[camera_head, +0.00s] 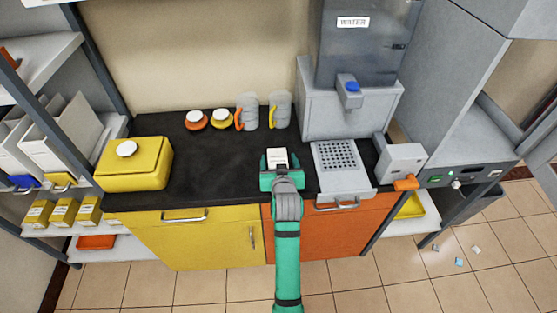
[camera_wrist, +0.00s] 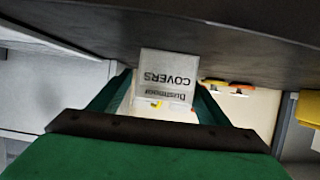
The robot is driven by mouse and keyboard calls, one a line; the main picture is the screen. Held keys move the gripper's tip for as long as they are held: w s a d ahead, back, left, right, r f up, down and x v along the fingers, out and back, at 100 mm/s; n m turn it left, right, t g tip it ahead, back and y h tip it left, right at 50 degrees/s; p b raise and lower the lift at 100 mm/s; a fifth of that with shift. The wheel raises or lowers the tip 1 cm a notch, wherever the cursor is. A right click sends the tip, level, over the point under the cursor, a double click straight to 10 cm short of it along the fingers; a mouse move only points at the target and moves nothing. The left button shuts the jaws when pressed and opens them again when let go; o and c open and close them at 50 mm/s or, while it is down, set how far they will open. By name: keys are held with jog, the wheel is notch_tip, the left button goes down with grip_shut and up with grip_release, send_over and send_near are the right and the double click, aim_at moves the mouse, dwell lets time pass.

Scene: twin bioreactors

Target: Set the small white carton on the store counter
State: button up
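The small white carton (camera_head: 277,157) is between the fingers of my gripper (camera_head: 279,162), over the front part of the dark counter (camera_head: 225,165). In the wrist view the carton (camera_wrist: 167,72) shows upside-down print reading "COVERS", with a finger of my gripper (camera_wrist: 163,85) along each side. The fingers look shut on it. The dark counter surface (camera_wrist: 230,30) fills the top of that view. Whether the carton's base touches the counter cannot be told.
A yellow box (camera_head: 135,172) with a white cap stands at the counter's left. A grey perforated tray (camera_head: 340,160) and water dispenser (camera_head: 350,90) are to the right. The counter's middle left is clear.

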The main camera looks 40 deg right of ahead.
jog(key=shift+a+r, duration=0.15)
jog(key=shift+a, duration=0.15)
jog(key=v, duration=1)
jog(key=shift+s+r, duration=0.15)
jog(key=shift+s, duration=0.25)
jog(key=shift+s+a+r, duration=0.2)
jog(key=shift+s+a, duration=0.1)
jog(key=shift+a, duration=0.05)
jog(key=s+a+f+n+t+y, duration=0.1)
jog(key=s+a+f+n, duration=0.1)
jog(key=s+a+f, duration=0.5)
jog(key=s+a+f+n+t+y, duration=0.1)
jog(key=s+a+f+y, duration=0.15)
jog(key=a, duration=0.85)
jog(key=s+a+r+n+t+y, duration=0.1)
jog(key=s+a+y, duration=0.1)
jog(key=s+a, duration=0.4)
jog(key=s+a+r+n+t+y, duration=0.1)
jog(key=s+a+n, duration=0.1)
jog(key=s+a, duration=0.5)
jog(key=shift+s+r+y, duration=0.2)
jog(key=shift+s+y, duration=0.15)
jog(key=shift+s, duration=2.65)
